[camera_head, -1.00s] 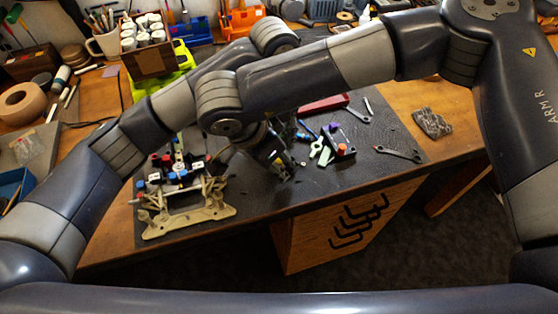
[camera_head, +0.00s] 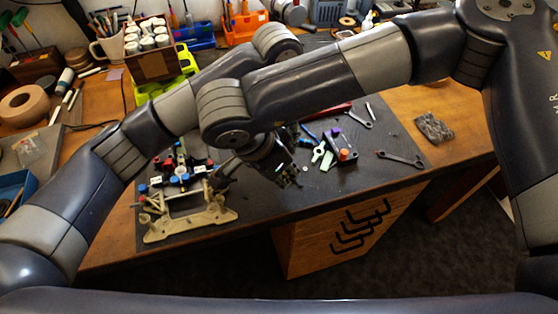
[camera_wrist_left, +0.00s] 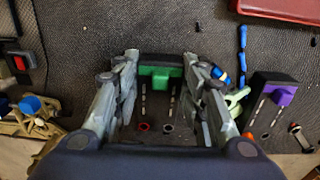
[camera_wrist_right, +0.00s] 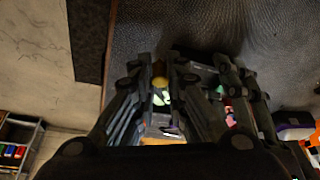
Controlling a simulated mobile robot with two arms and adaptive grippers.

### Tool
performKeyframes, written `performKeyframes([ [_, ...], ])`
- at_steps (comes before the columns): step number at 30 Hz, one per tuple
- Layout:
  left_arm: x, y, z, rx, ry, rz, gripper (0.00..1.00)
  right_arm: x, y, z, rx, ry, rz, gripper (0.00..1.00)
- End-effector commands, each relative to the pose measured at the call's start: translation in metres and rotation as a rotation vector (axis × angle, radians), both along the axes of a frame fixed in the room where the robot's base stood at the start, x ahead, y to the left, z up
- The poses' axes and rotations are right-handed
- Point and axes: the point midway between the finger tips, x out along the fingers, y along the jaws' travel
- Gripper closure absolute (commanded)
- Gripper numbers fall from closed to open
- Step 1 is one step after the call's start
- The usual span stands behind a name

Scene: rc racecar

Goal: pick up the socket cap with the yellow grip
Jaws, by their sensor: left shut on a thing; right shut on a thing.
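In the right wrist view, a small yellow grip (camera_wrist_right: 160,82) shows between the fingertips of my right gripper (camera_wrist_right: 163,72), which is shut on it. The socket below it is hard to make out among the fingers. In the head view my right gripper (camera_head: 290,178) is low over the dark mat, left of the purple-topped block (camera_head: 337,140). In the left wrist view my left gripper (camera_wrist_left: 160,62) is shut on a black block with a green grip (camera_wrist_left: 158,75). My right arm hides the left gripper in the head view.
The beige car chassis (camera_head: 190,220) stands to the left on the mat. Wrenches (camera_head: 400,158), small tools and a partly covered red case (camera_head: 335,108) lie to the right. A grey stone (camera_head: 434,126) sits near the right edge.

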Motion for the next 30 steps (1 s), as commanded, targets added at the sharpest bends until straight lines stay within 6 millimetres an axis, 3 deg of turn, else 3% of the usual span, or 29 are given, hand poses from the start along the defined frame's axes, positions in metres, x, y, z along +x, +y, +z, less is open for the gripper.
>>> performKeyframes([
  [9,0.0,0.0,0.0,0.001,0.0,0.001,0.9,-0.079,-0.025,0.0,0.0,0.001,0.007,0.95],
  [15,0.0,0.0,0.0,0.001,0.0,0.0,0.9,-0.12,-0.039,0.0,0.0,0.0,0.004,0.95],
  [21,0.0,0.0,0.0,0.001,0.0,0.0,0.9,-0.142,-0.046,0.0,0.001,0.0,0.001,0.95],
  [30,0.0,0.0,0.0,0.001,0.0,0.0,0.9,-0.147,-0.048,0.0,0.001,-0.001,-0.001,0.95],
])
